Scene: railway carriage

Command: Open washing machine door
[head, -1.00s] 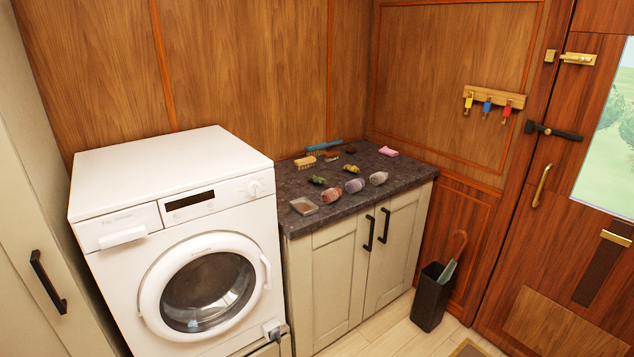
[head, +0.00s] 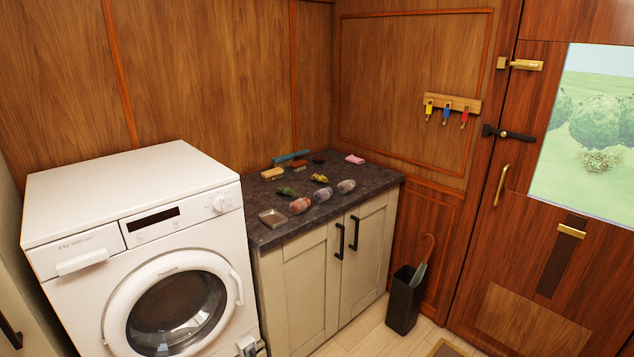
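The white washing machine (head: 140,210) stands at the left of the head view. Its round door (head: 172,308) has a white ring around dark glass and looks shut. The door handle (head: 237,288) is a white grip on the right side of the ring. The lower edge of the door is close to the bottom of the picture. Neither of my grippers shows in the head view.
A dark countertop (head: 258,236) with brushes, rolled items and a small tray (head: 272,218) adjoins the machine on the right, above cream cupboards (head: 300,285). A black umbrella bin (head: 405,300) stands on the floor beside the wooden exterior door (head: 535,250). Little bare floor shows.

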